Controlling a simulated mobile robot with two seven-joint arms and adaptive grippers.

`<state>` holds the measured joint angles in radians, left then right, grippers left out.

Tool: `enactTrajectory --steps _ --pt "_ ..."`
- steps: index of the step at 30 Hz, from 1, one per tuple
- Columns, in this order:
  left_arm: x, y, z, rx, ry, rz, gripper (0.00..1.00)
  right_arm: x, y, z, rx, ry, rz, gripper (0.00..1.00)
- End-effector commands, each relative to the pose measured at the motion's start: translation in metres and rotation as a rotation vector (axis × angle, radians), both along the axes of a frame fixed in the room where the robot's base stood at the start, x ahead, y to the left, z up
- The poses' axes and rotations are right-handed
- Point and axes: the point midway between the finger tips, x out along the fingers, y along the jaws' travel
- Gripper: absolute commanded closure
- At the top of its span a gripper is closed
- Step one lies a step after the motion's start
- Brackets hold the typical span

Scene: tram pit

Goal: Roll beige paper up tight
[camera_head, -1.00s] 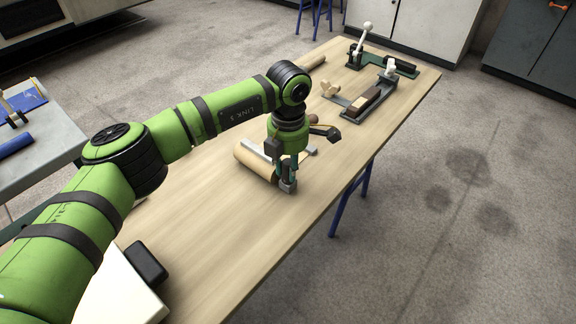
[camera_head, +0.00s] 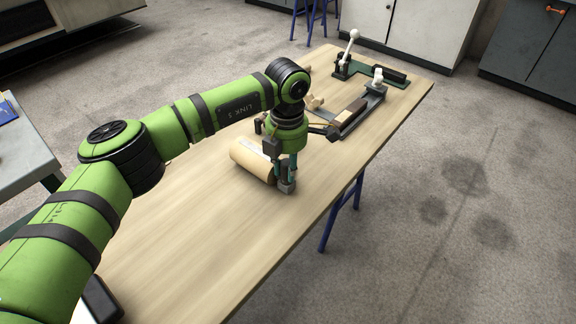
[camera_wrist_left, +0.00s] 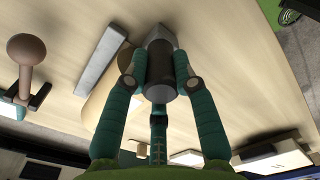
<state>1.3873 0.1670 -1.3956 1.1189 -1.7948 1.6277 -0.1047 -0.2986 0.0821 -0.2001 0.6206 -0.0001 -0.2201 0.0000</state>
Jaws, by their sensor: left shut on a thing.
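The beige paper (camera_head: 251,161) lies on the wooden table as a rounded roll, left of my left gripper (camera_head: 286,186) in the head view. Its right end is partly behind the gripper. In the left wrist view the fingers (camera_wrist_left: 158,80) are shut on a dark cylinder (camera_wrist_left: 160,70) with a pale grey angular end, low over the table. Part of the beige paper (camera_wrist_left: 98,105) shows behind the left finger there. I cannot tell whether the cylinder touches it. My right gripper is not in view.
A pale grey bar (camera_wrist_left: 101,59) lies beside the paper. A long fixture with a wooden block (camera_head: 350,112) and a green-based lever tool (camera_head: 350,60) stand at the table's far end. The near part of the table (camera_head: 190,235) is clear. Its right edge drops to the floor.

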Motion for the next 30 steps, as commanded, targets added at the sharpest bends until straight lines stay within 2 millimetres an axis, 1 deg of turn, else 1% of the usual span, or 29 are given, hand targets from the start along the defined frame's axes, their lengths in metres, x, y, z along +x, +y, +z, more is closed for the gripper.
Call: enactTrajectory --steps 1,5,6,7,8,15,18,20,23,26,30 --pt "0.001 -0.003 0.000 -0.010 -0.007 -0.003 1.00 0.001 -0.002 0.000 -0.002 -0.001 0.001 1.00" --pt "0.001 -0.004 0.000 -0.011 -0.007 -0.003 1.00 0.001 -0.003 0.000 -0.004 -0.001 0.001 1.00" --pt "0.001 -0.004 0.000 -0.012 -0.008 -0.003 0.65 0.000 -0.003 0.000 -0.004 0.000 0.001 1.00" --pt "0.001 -0.004 0.000 -0.012 -0.008 -0.003 0.53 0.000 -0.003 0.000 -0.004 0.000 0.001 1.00" --pt "0.001 -0.004 0.000 -0.011 -0.007 -0.002 0.45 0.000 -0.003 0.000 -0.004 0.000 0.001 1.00" --pt "0.001 -0.002 0.000 -0.007 -0.008 -0.001 0.45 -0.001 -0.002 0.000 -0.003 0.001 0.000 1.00" --pt "0.002 -0.002 0.001 -0.007 -0.008 0.000 0.45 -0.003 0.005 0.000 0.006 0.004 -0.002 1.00" --pt "0.002 -0.002 0.005 -0.007 -0.009 0.000 0.45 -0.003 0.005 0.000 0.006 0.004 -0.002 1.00" --pt "0.002 -0.002 0.017 -0.008 -0.010 -0.001 0.45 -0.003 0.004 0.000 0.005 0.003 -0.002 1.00" --pt "0.002 -0.003 0.036 -0.008 -0.012 0.000 0.45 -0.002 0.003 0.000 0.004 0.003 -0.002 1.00" --pt "0.002 -0.003 0.068 -0.007 -0.012 0.000 0.45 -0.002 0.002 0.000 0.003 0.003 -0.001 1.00"
